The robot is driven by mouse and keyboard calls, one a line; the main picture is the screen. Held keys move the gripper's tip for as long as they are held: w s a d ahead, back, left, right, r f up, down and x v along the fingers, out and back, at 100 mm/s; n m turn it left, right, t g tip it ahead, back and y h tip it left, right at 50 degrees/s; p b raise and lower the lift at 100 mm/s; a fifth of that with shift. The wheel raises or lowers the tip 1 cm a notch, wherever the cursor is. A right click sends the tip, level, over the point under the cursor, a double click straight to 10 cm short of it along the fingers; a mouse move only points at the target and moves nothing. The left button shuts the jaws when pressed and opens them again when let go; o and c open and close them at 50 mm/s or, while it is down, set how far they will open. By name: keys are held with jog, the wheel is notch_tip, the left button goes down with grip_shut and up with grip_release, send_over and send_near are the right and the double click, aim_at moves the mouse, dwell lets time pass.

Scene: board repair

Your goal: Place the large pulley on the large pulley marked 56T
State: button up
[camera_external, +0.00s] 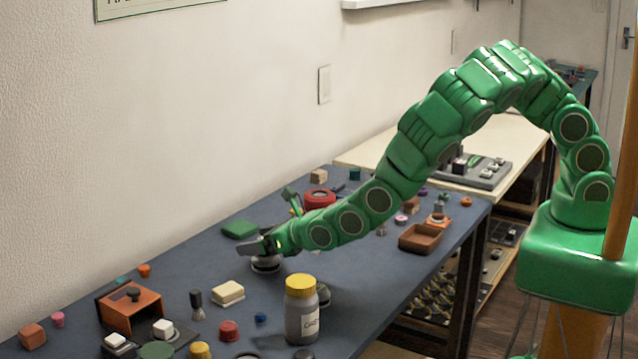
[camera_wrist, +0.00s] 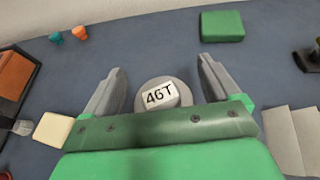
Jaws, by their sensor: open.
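A round grey pulley (camera_wrist: 145,87) with a white label reading 46T lies on the blue-grey table between my open fingers in the wrist view. In the external view this pulley (camera_external: 265,265) is low under my gripper (camera_external: 262,250), partly covered by it. My gripper (camera_wrist: 161,66) is open, with one finger on each side of the pulley; I cannot tell whether either touches it. Another round grey piece (camera_external: 324,295), partly hidden behind a jar, may be a pulley; no label is readable on it. No 56T marking is readable in either view.
A yellow-lidded jar (camera_external: 301,312) stands in front of my gripper. A green block (camera_external: 240,229) lies beyond it, and a cream block (camera_external: 228,293) and an orange box (camera_external: 130,306) lie to the left. A brown tray (camera_external: 420,238) is near the right edge.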

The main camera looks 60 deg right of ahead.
jog(key=shift+r, duration=0.1)
jog(key=shift+s+r, duration=0.25)
jog(key=shift+s, duration=0.2)
jog(key=a+v, duration=0.1)
jog(key=v, duration=1)
jog(key=shift+d, duration=0.5)
